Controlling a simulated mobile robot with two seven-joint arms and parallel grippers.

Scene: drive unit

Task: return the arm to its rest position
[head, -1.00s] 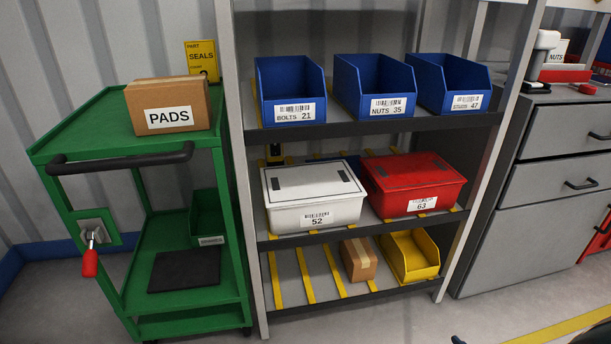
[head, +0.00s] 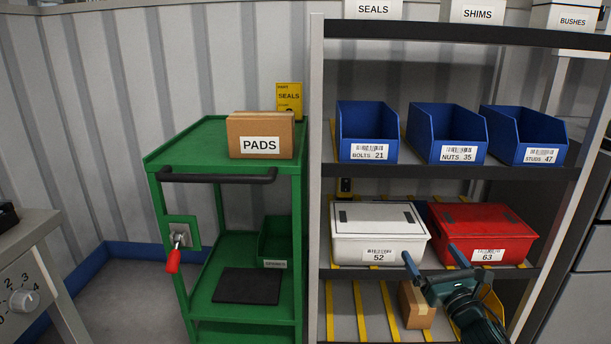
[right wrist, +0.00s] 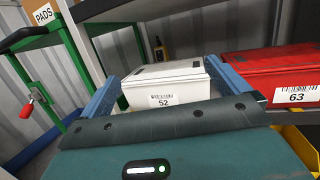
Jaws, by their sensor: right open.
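My right gripper (head: 433,255) is in the lower right of the head view, in front of the shelf unit, with its two blue fingers apart and nothing between them. In the right wrist view its fingers (right wrist: 168,95) stand wide on either side of the white lidded box (right wrist: 165,85) marked 52, which is seen beyond them. That box (head: 378,232) sits on the middle shelf. The red lidded box (head: 482,235) marked 63 stands beside it, and its lower left is close behind the fingers in the picture. My left gripper is not in view.
A green cart (head: 210,145) with a cardboard PADS box (head: 260,135) stands left of the shelf. Blue bins (head: 367,133) line the shelf above. A small carton (head: 415,305) and a partly hidden yellow bin (head: 490,305) are below. A grey bench (head: 40,255) is at far left.

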